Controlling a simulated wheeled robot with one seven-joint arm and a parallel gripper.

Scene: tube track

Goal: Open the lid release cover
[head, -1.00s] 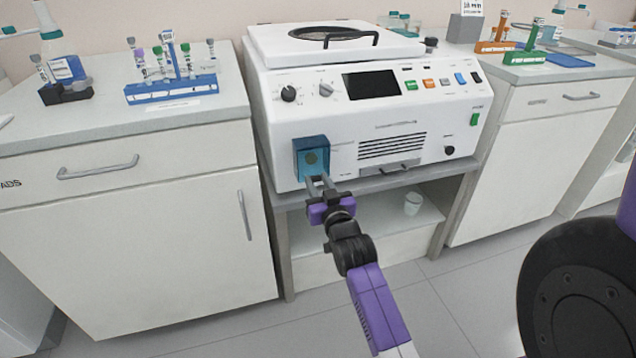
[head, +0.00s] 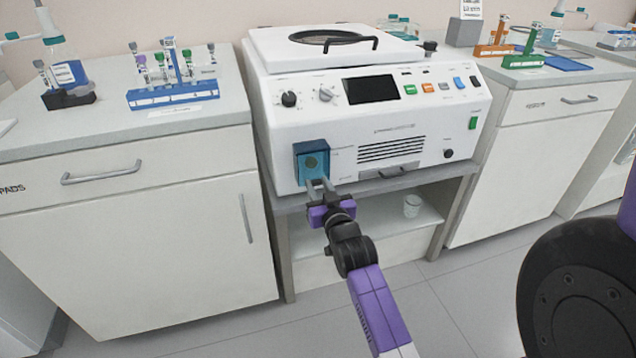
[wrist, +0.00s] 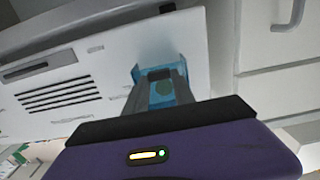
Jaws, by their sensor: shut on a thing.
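The lid release cover (head: 312,156) is a translucent blue square on the lower left of the white centrifuge's front panel (head: 290,125). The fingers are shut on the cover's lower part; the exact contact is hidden.
A black screen, knobs and coloured buttons sit higher on the centrifuge. A beaker (head: 412,206) stands on the shelf below. Cabinets flank it, with a blue tube rack (head: 172,95) on the left one and green rack (head: 522,61) on the right one.

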